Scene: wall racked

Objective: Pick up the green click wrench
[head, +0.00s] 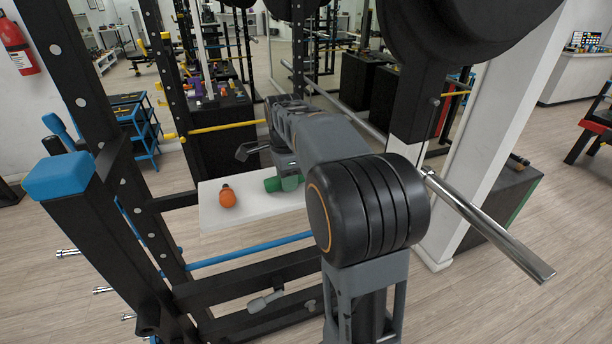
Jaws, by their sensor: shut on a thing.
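A green object, which I take to be the green click wrench (271,184), shows in the head view at the white shelf, right of its middle. Only part of it shows; my arm hides the rest, and its shape is hard to make out. My gripper (287,168) is at the green object, above the shelf, and is shut on it. My forearm partly covers the gripper, so the fingertips are not clear. I cannot tell whether the wrench touches the shelf.
An orange round object with a dark top (228,196) stands on the white shelf (215,218), left of the wrench. Black rack uprights (95,120) flank the shelf on the left. A blue bar (245,252) runs below it. A chrome bar (490,228) juts out at right.

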